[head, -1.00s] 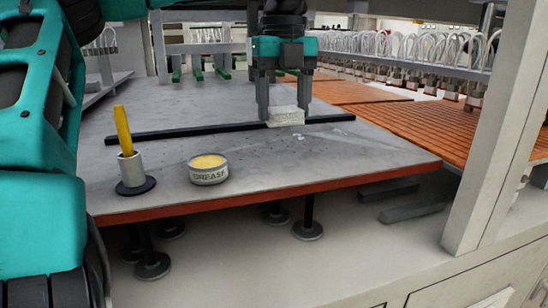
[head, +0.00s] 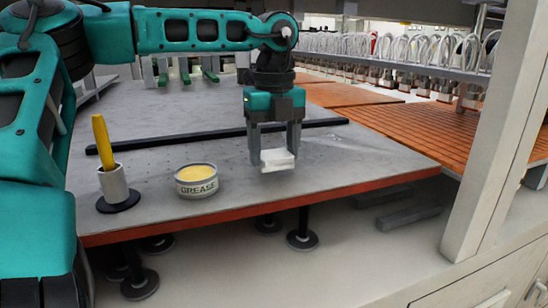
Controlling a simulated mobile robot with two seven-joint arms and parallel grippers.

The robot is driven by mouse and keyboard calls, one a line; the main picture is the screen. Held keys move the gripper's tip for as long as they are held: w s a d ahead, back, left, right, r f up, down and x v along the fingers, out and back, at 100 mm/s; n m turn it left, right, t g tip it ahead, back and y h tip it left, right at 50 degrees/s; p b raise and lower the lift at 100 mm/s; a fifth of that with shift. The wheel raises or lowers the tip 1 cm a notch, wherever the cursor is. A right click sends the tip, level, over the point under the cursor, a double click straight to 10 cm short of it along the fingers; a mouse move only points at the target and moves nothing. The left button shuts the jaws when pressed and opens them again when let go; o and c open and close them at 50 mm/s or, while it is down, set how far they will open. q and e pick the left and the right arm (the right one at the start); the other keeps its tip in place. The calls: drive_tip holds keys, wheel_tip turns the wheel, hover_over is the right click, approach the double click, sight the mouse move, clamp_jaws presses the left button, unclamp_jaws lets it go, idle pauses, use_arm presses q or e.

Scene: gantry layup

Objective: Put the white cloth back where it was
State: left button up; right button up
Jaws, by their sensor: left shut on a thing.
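The white cloth (head: 278,160) is a small folded block in the head view. My left gripper (head: 274,153) is shut on it, with a finger on either side, and points down. The cloth is over the front right part of the grey table (head: 345,165); it looks slightly above the surface, though the gap is hard to judge. My right gripper is not in view.
A grease tin (head: 197,181) stands left of the cloth. Further left a metal cup (head: 114,185) on a dark base holds a yellow-handled tool (head: 103,140). A black bar (head: 190,140) lies across the table behind. Orange slatted panels (head: 400,128) are at right.

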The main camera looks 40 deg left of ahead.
sight(274, 154)
use_arm(q)
wheel_tip(274, 154, down, 2)
drive_tip(key=o, duration=1)
drive_tip(key=shift+f, duration=0.1)
drive_tip(key=shift+r, duration=0.3)
wheel_tip(274, 154, up, 12)
drive_tip(key=shift+f, duration=0.15)
